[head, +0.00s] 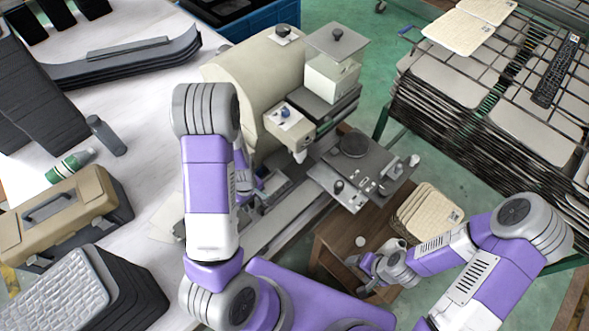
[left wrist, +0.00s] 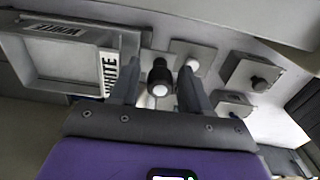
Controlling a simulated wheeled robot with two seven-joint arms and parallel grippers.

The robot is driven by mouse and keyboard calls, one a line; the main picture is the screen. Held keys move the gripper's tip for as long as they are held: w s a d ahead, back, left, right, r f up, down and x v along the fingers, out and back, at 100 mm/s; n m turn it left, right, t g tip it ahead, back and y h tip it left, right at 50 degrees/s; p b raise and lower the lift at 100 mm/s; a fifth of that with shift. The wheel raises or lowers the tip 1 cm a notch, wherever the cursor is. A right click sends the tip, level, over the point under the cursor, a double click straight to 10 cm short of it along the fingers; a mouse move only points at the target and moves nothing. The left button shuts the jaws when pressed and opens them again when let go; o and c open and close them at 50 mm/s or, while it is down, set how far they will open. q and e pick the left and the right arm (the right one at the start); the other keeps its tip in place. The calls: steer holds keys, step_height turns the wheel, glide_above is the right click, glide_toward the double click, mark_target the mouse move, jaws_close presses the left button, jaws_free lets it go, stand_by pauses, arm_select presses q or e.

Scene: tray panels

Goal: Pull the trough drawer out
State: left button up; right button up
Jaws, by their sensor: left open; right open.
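A cream and grey machine (head: 262,82) stands at the table's edge in the head view. My left gripper (head: 250,183) is at its lower front, mostly hidden behind my own arm. In the left wrist view my left gripper (left wrist: 159,85) is open, with one finger on each side of a black knob with a pale end (left wrist: 159,78). Whether the fingers touch the knob is unclear. The knob is on the machine's grey face; I cannot tell for certain that it is the trough drawer's. My right gripper (head: 368,267) is open and empty above the brown wooden stand.
A framed panel labelled WHITE (left wrist: 68,58) is left of the knob; other small knobs (left wrist: 258,84) are to its right. Stacked pale pads (head: 428,213) lie near my right arm, with wire racks (head: 480,120) beyond.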

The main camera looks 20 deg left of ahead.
arm_select(q)
steer(key=shift+r+p, duration=3.15)
steer(key=shift+r, duration=0.45)
steer(key=shift+f, duration=0.1)
